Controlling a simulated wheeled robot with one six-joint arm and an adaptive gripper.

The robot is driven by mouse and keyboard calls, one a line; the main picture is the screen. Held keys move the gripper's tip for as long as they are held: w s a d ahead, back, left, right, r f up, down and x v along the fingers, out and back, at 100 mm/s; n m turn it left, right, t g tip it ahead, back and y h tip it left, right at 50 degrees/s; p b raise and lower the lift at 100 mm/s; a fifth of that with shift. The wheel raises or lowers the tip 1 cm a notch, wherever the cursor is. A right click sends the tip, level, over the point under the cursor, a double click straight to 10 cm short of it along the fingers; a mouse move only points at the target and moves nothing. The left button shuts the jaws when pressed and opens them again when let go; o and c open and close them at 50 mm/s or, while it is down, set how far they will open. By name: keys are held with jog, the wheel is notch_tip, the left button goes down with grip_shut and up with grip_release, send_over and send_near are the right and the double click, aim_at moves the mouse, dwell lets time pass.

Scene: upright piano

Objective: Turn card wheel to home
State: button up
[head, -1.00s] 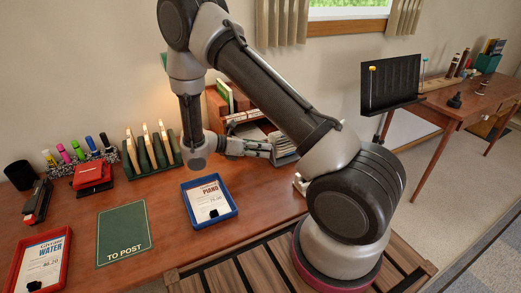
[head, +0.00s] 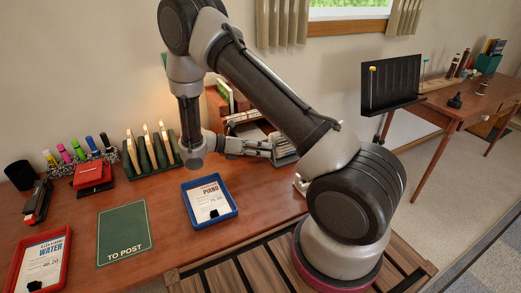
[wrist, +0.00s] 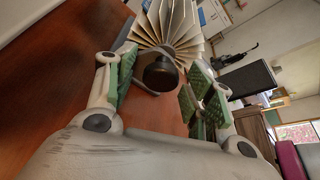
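The card wheel (wrist: 172,22) shows at the top of the wrist view as a fan of cream cards, with a dark round knob (wrist: 160,74) on its near side. In the head view, only part of the card wheel (head: 285,154) shows, beyond my gripper and beside my arm. My gripper (wrist: 164,72) is open, with its green-padded fingers on either side of the knob. Gaps show between the pads and the knob, so it is not gripped. In the head view my gripper (head: 268,149) points right, low over the desk. Any home mark on the wheel is not discernible.
A blue tray (head: 188,206) with a piano bill, a green mat (head: 122,232) and a red tray (head: 66,262) lie in front. Bare desk lies around the blue tray.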

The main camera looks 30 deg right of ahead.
jog(key=v, duration=1.2)
dwell(0.3)
